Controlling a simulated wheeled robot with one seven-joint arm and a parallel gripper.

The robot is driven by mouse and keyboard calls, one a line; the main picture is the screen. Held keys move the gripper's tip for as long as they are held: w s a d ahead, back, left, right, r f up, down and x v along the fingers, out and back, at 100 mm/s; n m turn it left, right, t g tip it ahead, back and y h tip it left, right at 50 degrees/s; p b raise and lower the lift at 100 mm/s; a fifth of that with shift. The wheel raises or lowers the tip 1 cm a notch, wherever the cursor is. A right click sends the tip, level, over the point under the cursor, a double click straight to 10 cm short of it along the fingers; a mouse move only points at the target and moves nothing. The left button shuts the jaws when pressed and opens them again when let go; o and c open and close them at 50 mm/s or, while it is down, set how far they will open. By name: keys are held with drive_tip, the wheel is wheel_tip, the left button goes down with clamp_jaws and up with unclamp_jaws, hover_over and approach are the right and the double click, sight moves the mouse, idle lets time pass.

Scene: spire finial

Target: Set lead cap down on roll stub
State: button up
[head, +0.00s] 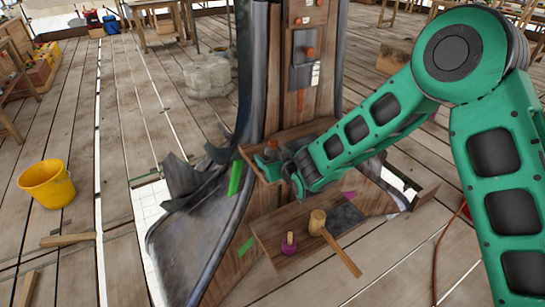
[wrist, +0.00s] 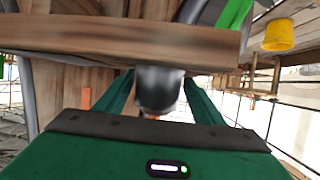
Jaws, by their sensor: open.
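A dark grey, rounded cap-like piece (wrist: 158,88), which looks like the lead cap, shows in the wrist view between my gripper's two green fingers. My gripper (wrist: 156,100) is open around it, and I cannot tell whether either finger touches it. A wooden board edge (wrist: 130,40) runs across the top of that view, close by. In the head view my gripper (head: 287,168) is at the small upper wooden shelf (head: 254,163) on the spire. An orange-brown stub (head: 271,146) stands there beside the fingers. I cannot tell for certain which piece is the roll stub.
Torn grey sheet metal (head: 185,178) hangs at the spire's left.

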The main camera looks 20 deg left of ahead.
drive_tip(key=shift+d+r, duration=0.15)
drive_tip(key=shift+r, duration=0.4)
drive_tip(key=v, duration=1.1)
drive_tip(key=shift+s+d, duration=0.2)
drive_tip(key=shift+s, duration=0.1)
